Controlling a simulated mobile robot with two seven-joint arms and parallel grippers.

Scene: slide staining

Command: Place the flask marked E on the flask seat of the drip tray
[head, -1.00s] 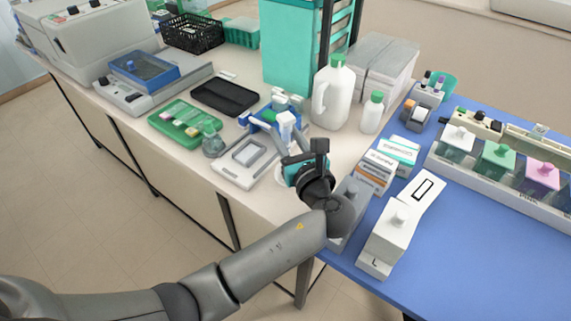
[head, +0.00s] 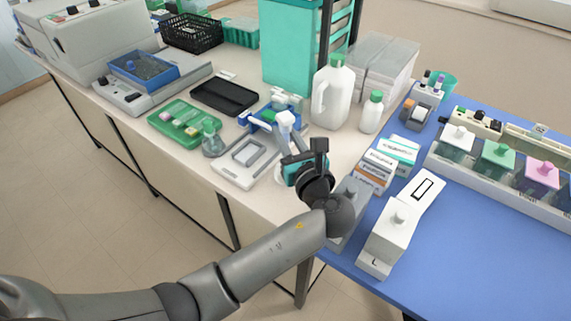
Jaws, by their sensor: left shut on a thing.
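A small clear flask (head: 213,141) stands on the bench between the green tray and a pale flat tray; no letter on it can be read. The pale tray (head: 231,174) with a raised square frame may be the drip tray; its flask seat cannot be made out. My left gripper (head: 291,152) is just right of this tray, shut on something. A white-topped thing (head: 286,118) shows at its far side; whether that is the held thing, and any letter E, cannot be told. My wrist hides the fingertips. My right gripper is not in view.
A blue rack (head: 262,117) is behind the left gripper. A white jug (head: 333,92) and a smaller white bottle (head: 372,112) stand behind it. Small boxes (head: 374,168) and a white block marked L (head: 392,236) are to its right.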

